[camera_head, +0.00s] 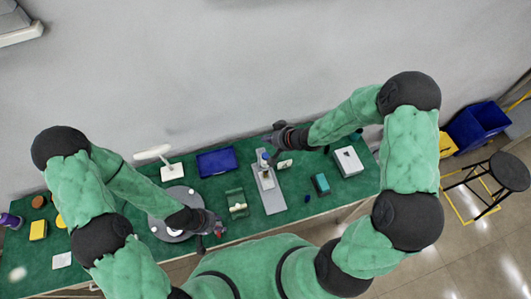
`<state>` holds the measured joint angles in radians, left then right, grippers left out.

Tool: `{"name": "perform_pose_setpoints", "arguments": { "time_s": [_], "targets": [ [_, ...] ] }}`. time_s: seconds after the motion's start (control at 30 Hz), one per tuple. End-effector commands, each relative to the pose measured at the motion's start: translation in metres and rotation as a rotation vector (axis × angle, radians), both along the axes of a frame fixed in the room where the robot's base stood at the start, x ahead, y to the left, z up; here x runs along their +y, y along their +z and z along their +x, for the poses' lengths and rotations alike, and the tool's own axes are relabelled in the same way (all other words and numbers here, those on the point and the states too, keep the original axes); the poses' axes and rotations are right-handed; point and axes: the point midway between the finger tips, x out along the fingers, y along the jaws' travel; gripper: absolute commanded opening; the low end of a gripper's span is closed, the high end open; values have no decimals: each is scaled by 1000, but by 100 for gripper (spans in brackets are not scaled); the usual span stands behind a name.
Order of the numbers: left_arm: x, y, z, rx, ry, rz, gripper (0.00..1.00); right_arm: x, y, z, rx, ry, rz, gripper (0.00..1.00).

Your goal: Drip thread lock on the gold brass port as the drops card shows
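My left gripper (214,226) is low over the right edge of a grey round plate (158,225), near the bench's front edge. A small red spot shows at its fingers; I cannot tell if it holds something. My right gripper (274,144) is above the back end of a long grey plate (274,204). A small upright fixture with a blue and white top (264,159) stands on that plate, just below the gripper in the picture. Its finger opening is too small to judge. I cannot make out the gold brass port or a thread lock bottle. A white box with a dark mark (347,160) stands at right; I cannot tell whether it bears the drops card.
On the green bench are a blue tray (216,161), a white stand (171,172), a green holder (237,203), a teal box (320,184) and a yellow block (38,230). A stool (509,171) and blue bin (478,126) stand on the floor at right.

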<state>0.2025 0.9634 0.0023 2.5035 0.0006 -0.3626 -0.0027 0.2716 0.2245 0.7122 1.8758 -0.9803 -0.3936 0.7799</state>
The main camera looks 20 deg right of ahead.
Motion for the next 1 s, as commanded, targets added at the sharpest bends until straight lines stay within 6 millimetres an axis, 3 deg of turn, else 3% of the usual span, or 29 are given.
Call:
{"name": "perform_pose_setpoints", "arguments": {
  "time_s": [0.47,1.0],
  "targets": [
    [0,-8,0,0,0,0,40,0,-8,0,0,0,0,0],
    [0,-64,0,1,0,0,40,0,-60,0,-1,0,-1,0]
  ]
}}
